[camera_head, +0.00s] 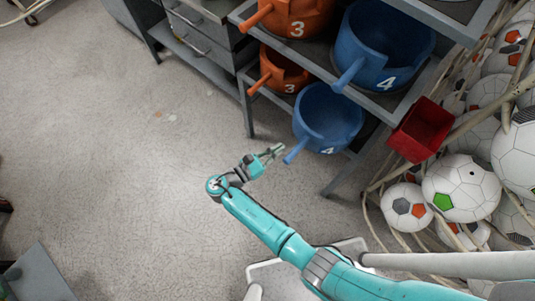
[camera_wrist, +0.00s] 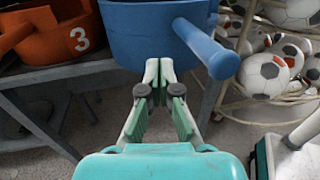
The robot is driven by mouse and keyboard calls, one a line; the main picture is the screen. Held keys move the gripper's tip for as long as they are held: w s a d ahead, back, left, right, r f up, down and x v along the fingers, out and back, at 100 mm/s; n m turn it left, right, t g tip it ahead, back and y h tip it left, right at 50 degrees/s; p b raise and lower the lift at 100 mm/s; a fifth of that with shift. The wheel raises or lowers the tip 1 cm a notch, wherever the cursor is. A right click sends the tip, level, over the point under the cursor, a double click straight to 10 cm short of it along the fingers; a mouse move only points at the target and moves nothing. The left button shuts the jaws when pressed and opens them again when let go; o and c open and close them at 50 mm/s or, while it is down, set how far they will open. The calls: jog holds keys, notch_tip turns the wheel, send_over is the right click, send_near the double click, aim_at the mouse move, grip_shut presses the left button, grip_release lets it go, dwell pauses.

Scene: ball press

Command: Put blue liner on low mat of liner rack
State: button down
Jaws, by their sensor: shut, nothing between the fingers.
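A blue liner (camera_head: 328,122) marked 4 stands on the low shelf of the liner rack (camera_head: 345,165). Its handle (camera_head: 296,150) points toward the lower left. A larger blue pot (camera_head: 378,48), also marked 4, stands on the shelf above. My gripper (camera_head: 276,151) is shut and empty, just left of the low liner's handle and apart from it. In the wrist view the fingertips (camera_wrist: 160,66) meet in front of the blue liner's body (camera_wrist: 145,38), with its handle (camera_wrist: 208,48) to their right. The mat under the liner is mostly hidden.
Orange pots marked 3, one upper (camera_head: 292,18) and one lower (camera_head: 284,72), stand left of the blue ones. A red box (camera_head: 421,130) and a cage of footballs (camera_head: 460,187) are at the right. Grey drawers (camera_head: 200,40) stand at the back.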

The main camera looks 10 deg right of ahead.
aim_at(301, 134)
jog(key=x, duration=0.7)
jog(key=shift+w+d, duration=0.1)
jog(key=shift+d, duration=0.15)
jog(key=x, duration=1.2)
jog(key=shift+w+d, duration=0.1)
jog(key=shift+d, duration=0.1)
